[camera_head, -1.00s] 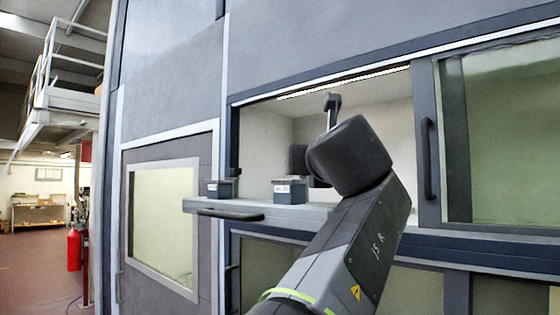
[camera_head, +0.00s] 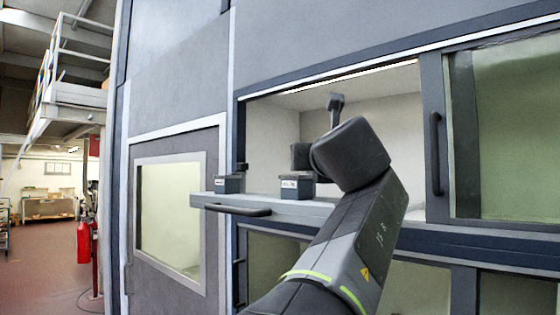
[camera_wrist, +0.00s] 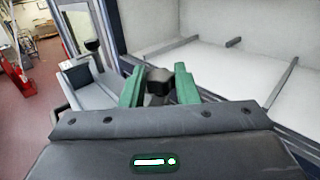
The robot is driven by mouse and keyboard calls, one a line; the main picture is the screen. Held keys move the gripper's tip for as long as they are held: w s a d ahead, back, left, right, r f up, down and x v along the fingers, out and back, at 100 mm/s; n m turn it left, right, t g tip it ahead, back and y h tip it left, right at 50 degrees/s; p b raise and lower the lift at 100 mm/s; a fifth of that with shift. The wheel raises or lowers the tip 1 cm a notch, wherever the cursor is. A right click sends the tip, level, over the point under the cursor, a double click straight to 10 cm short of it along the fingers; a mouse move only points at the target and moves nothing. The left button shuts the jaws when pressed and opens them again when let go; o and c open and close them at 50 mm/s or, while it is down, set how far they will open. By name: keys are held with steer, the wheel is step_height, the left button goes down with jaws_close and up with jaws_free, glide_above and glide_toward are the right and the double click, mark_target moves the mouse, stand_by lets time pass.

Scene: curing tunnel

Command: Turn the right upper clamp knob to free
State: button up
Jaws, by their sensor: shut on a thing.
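In the wrist view my gripper (camera_wrist: 158,85) has its two green fingers closed around a black knob (camera_wrist: 158,92), one finger on each side. The fingers hide part of the knob, so its exact turn cannot be told. A second black knob (camera_wrist: 92,46) stands farther off to the left. In the head view two dark blue-grey labelled clamp blocks, a left one (camera_head: 229,185) and a right one (camera_head: 297,188), sit on the ledge. My wrist is just above and behind the right block, and my fingertips are hidden there. The labels are too small to read.
The grey ledge (camera_head: 330,210) has a dark bar handle (camera_head: 238,210) at its front. The lit chamber opening lies behind it. A sliding window with a dark vertical handle (camera_head: 435,155) is close to the right of my arm. Open red floor (camera_head: 45,270) lies at far left.

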steer(key=shift+d+n+y, duration=0.1)
steer(key=shift+n+y, duration=0.2)
steer(key=shift+y, duration=0.1)
steer(key=n+y, duration=0.1)
steer(key=n+g+y, duration=0.1)
steer(key=y, duration=0.1)
steer(key=n+y, duration=0.1)
steer(key=y, duration=0.1)
steer(key=shift+w+d, duration=0.1)
steer(key=shift+d, duration=0.2)
steer(key=n+g+y, duration=0.2)
steer(key=y, duration=0.1)
steer(key=n+g+y, duration=0.2)
steer(key=n+y, duration=0.1)
steer(key=shift+w+d+g, duration=0.15)
steer(key=shift+d+g, duration=0.05)
steer(key=shift+g, duration=0.2)
steer(key=shift+n+y, duration=0.3)
steer(key=shift+y, duration=0.1)
steer(key=o, duration=1)
steer(key=shift+b+v, duration=1.55)
steer(key=shift+v, duration=5.4)
